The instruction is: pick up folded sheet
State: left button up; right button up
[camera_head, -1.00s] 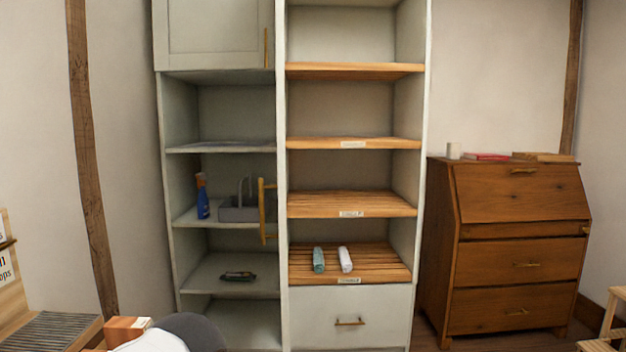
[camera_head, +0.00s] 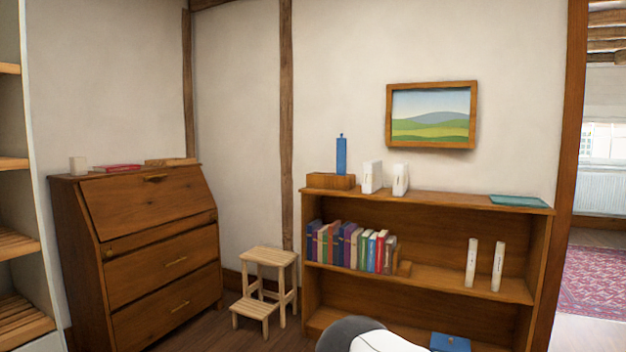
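I cannot make out a folded sheet in the current head view. Only a strip of the slatted wooden shelves (camera_head: 14,243) shows at the far left edge, and no cloth is visible on it. A grey and white rounded shape at the bottom centre looks like part of my own arm. Neither of my grippers is in view.
A slant-top wooden desk (camera_head: 143,255) stands at left, a small step stool (camera_head: 268,257) in the corner. A low bookcase (camera_head: 424,202) with several books (camera_head: 345,247) is at right. A doorway beyond it opens onto a red patterned rug (camera_head: 597,283).

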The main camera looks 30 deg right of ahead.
aim_at(372, 181)
jog(key=z, duration=1.4)
jog(key=i+j, duration=0.1)
jog(key=i, duration=0.4)
jog(key=i+j, duration=0.1)
jog(key=i, duration=0.45)
jog(key=u, duration=2.8)
jog(key=z, duration=2.85)
